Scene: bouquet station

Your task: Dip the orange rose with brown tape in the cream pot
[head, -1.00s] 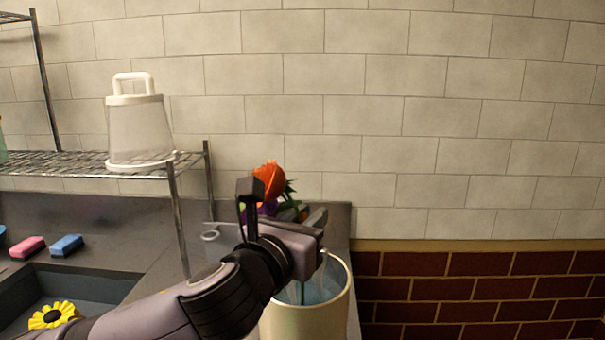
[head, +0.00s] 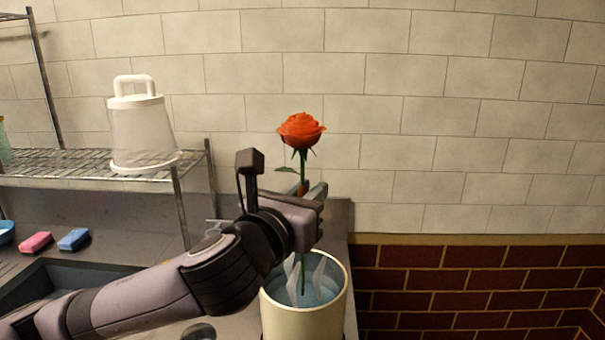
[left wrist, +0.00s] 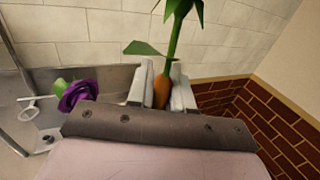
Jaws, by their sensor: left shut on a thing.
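The orange-red rose (head: 301,131) stands nearly upright above the cream pot (head: 306,322) in the head view. My left gripper (head: 313,193) is shut on its stem, over the pot's far side. In the left wrist view the brown-orange tape band (left wrist: 161,91) sits between the two fingers (left wrist: 160,88), with the green stem rising above it. The stem's lower part reaches below the pot's rim, in front of bluish water. I cannot tell exactly how deep its tip is. My right gripper is not in view.
A purple flower (left wrist: 78,95) lies left of the gripper in the left wrist view. Pink (head: 36,242) and blue (head: 74,240) blocks lie by the sink. The brick wall is at the right.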

